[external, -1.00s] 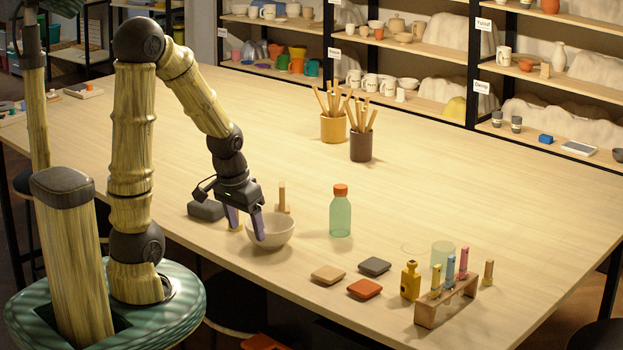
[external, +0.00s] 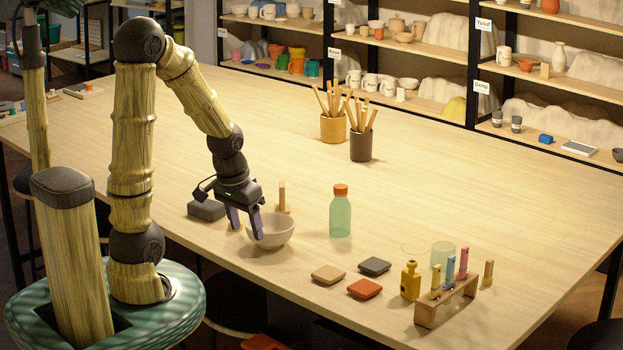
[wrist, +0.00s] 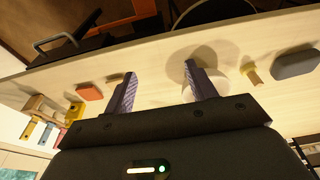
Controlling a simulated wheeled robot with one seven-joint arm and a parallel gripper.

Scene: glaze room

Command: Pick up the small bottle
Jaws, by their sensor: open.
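A small yellow bottle (external: 410,283) stands upright at the left end of the wooden rack, near the table's front right. It also shows at the left of the wrist view (wrist: 75,111). A taller green translucent bottle (external: 340,215) with an orange cap stands upright in the middle; I cannot make it out in the wrist view. My gripper (external: 247,230) is open and empty, pointing down beside the pale bowl (external: 277,234), left of both bottles. One finger overlaps the bowl in the external view; contact cannot be told. Both fingers show in the wrist view (wrist: 160,69).
Tan (external: 328,275), grey (external: 375,266) and red (external: 364,288) tiles lie before the green bottle. The rack (external: 440,309) holds several coloured sticks beside a clear glass (external: 443,254). A wooden peg (external: 282,197) and dark block (external: 206,210) are near my gripper.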

